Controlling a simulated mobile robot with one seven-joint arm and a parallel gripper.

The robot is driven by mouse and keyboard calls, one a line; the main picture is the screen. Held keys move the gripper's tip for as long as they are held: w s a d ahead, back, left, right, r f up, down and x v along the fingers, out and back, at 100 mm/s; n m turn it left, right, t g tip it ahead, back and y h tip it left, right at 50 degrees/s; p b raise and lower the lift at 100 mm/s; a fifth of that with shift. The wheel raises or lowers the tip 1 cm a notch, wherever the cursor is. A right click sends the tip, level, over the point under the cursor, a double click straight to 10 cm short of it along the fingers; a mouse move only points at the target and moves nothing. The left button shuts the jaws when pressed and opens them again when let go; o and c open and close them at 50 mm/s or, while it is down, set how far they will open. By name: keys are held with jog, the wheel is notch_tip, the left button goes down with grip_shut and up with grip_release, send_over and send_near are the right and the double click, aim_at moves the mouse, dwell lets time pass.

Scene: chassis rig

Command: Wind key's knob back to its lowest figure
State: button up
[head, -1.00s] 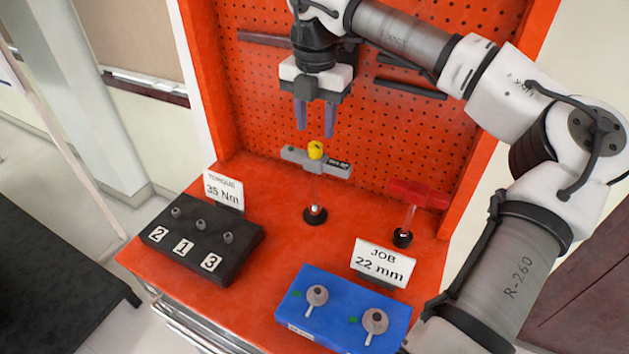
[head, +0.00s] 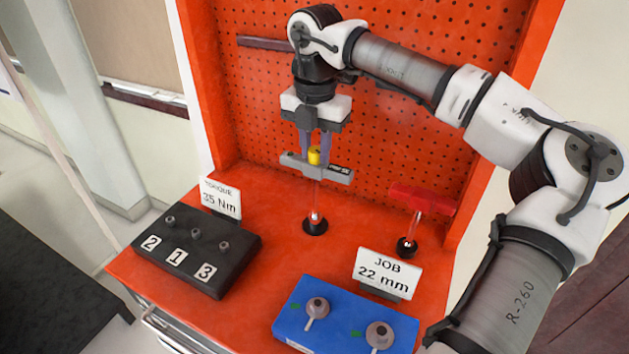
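The key (head: 335,173) is a grey T-shaped tool with a small dark label on its bar and a clear shaft. It stands upright in a round black holder (head: 315,225) on the orange bench. A yellow knob (head: 314,156) sits on top of its bar. My gripper (head: 315,153) points down over the key, with its two purple-grey fingers on either side of the knob, closed in on it. The knob's figures are too small to read.
A red T-handled tool (head: 423,200) stands to the right. In front are a blue block (head: 335,323) with two grey round fittings, a JOB 22 mm sign (head: 387,272), a black socket block (head: 205,262) numbered 2, 1, 3, and a 35 Nm sign (head: 221,198). A perforated orange panel (head: 262,110) rises behind.

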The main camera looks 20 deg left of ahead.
dwell(0.4)
jog(key=n+p, duration=0.1)
jog(key=n, duration=0.4)
jog(key=shift+n, duration=0.3)
jog(key=n+p, duration=0.1)
jog(key=n, duration=0.4)
jog(key=shift+n+p, duration=0.3)
jog(key=o, duration=0.6)
jog(key=shift+o, duration=0.2)
